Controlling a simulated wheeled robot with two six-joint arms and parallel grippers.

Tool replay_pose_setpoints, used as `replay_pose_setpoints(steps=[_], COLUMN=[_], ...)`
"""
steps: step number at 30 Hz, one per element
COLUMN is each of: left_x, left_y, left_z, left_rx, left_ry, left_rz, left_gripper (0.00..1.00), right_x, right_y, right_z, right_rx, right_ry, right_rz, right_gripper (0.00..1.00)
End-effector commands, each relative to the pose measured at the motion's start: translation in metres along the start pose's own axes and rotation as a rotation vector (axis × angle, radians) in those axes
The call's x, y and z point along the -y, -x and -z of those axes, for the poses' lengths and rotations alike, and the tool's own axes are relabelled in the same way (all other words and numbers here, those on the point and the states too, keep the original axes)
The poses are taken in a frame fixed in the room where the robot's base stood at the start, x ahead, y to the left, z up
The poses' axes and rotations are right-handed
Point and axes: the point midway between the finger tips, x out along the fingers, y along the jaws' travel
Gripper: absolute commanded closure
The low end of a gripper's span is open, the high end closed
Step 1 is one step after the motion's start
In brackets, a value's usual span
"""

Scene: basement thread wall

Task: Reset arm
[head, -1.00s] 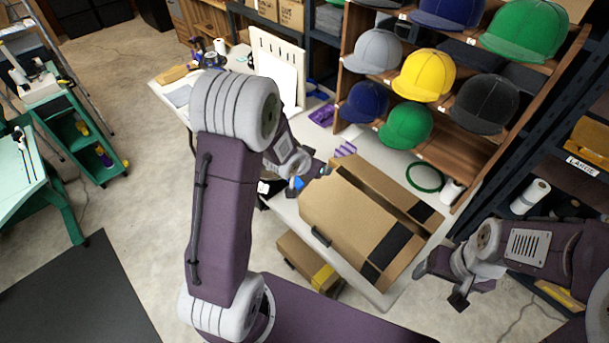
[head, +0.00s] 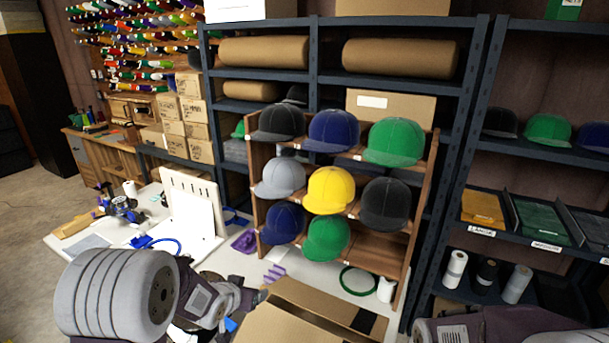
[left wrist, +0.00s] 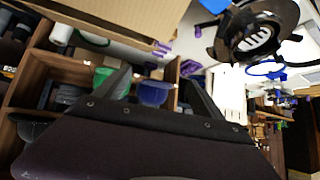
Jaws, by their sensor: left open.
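My left arm stands at the lower left of the head view, over the white table (head: 225,262). My left gripper shows in the left wrist view (left wrist: 156,78) with its two dark fingers apart and nothing between them. In the head view its fingers are mostly hidden behind the wrist, beside the cardboard box. Part of my right arm is at the bottom right of the head view; its gripper is below the picture edge.
A cardboard box (head: 275,325) lies on the table near my left wrist. A wooden cap rack (head: 390,235) with several caps stands behind it. A white board (head: 190,200), a green ring (head: 360,282) and purple pieces (head: 245,241) are on the table. Dark shelves are at right.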

Motion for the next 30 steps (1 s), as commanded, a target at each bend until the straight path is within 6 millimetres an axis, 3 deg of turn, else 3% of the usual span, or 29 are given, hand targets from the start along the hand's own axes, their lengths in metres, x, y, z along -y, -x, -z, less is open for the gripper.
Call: replay_pose_setpoints(steps=[1, 2, 6, 9, 12, 16, 30], left_x=[-0.007, -0.010, -0.023, -0.033, -0.042, -0.045, -0.044], left_y=[0.023, 0.037, 0.093, 0.120, 0.138, 0.147, 0.146], left_z=[0.006, -0.003, -0.085, -0.134, -0.164, -0.175, -0.174], left_rx=[0.002, 0.039, 0.341, 0.530, 0.660, 0.719, 0.715], left_ry=[0.011, 0.029, 0.127, 0.177, 0.202, 0.197, 0.194], left_rz=[0.010, 0.022, 0.049, 0.041, 0.027, 0.017, 0.017], left_gripper=[0.21, 0.21, 0.21, 0.21, 0.21, 0.21, 0.21], right_x=[0.000, 0.000, 0.000, 0.000, 0.000, 0.000, 0.000], right_y=[0.000, 0.000, 0.000, 0.000, 0.000, 0.000, 0.000], right_z=[0.000, 0.000, 0.000, 0.000, 0.000, 0.000, 0.000], right_rx=[0.000, 0.000, 0.000, 0.000, 0.000, 0.000, 0.000], right_ry=[0.000, 0.000, 0.000, 0.000, 0.000, 0.000, 0.000], right_rz=[0.000, 0.000, 0.000, 0.000, 0.000, 0.000, 0.000], right_gripper=[0.25, 0.25, 0.25, 0.25, 0.25, 0.25, 0.25])
